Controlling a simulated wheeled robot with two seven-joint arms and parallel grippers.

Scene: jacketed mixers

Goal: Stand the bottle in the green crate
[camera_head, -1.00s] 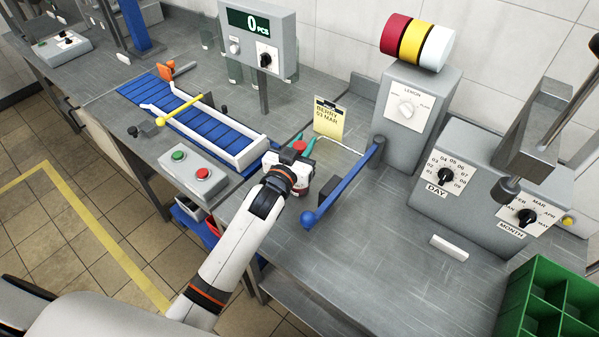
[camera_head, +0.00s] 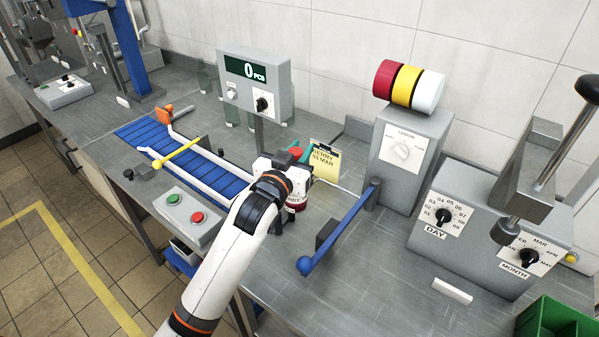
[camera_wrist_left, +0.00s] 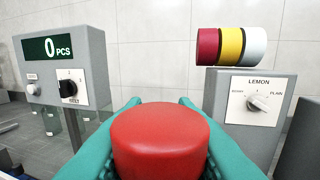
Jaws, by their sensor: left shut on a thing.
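My left gripper (camera_head: 299,155) has teal fingers closed around the bottle, whose red cap (camera_head: 295,151) shows just above my wrist. In the left wrist view the red cap (camera_wrist_left: 160,140) fills the lower middle between the teal fingers. A dark red band of the bottle (camera_head: 297,206) shows below my wrist; the rest is hidden. The bottle seems roughly upright. The green crate (camera_head: 549,312) is at the bottom right corner, cut off by the frame, far to the right of the gripper. My right gripper is not in view.
A blue lever (camera_head: 340,228) stands right of the gripper, beside the grey flavour machine (camera_head: 412,150). A yellow card (camera_head: 325,162) is behind the gripper. The blue conveyor (camera_head: 190,155) lies left. The day and month box (camera_head: 480,235) and a white block (camera_head: 452,290) lie toward the crate.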

